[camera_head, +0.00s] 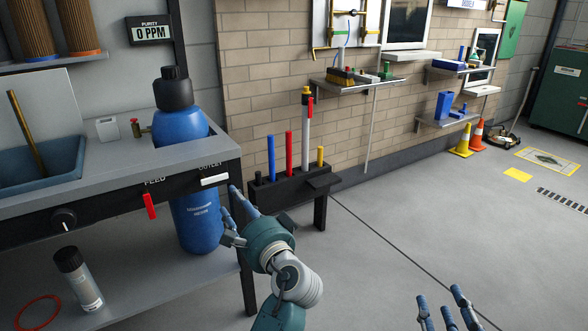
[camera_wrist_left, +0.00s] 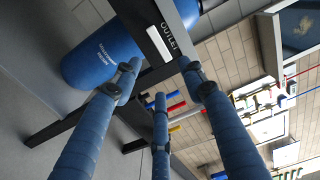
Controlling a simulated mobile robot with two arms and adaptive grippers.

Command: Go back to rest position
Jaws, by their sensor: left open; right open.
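My left gripper (camera_head: 238,212) is open and empty, in front of the bench's right corner, near the white OUTLET handle (camera_head: 215,180). Its spread blue fingers also show in the left wrist view (camera_wrist_left: 160,100), with the OUTLET handle (camera_wrist_left: 163,42) beyond them. My right gripper (camera_head: 448,305) is at the bottom right of the head view, open and empty over the floor; only its fingertips show. The blue membrane vessel (camera_head: 183,135) with a black cap stands at the bench, and it also shows in the left wrist view (camera_wrist_left: 98,55). A red FEED handle (camera_head: 150,205) hangs on the bench front.
A dark rack (camera_head: 275,190) holding several coloured tubes stands right of the bench. A capped bottle (camera_head: 78,278) and a red ring (camera_head: 38,312) are on the lower shelf. Wall shelves (camera_head: 370,85) and cones (camera_head: 461,138) are further back. The floor (camera_head: 420,220) at right is mostly clear.

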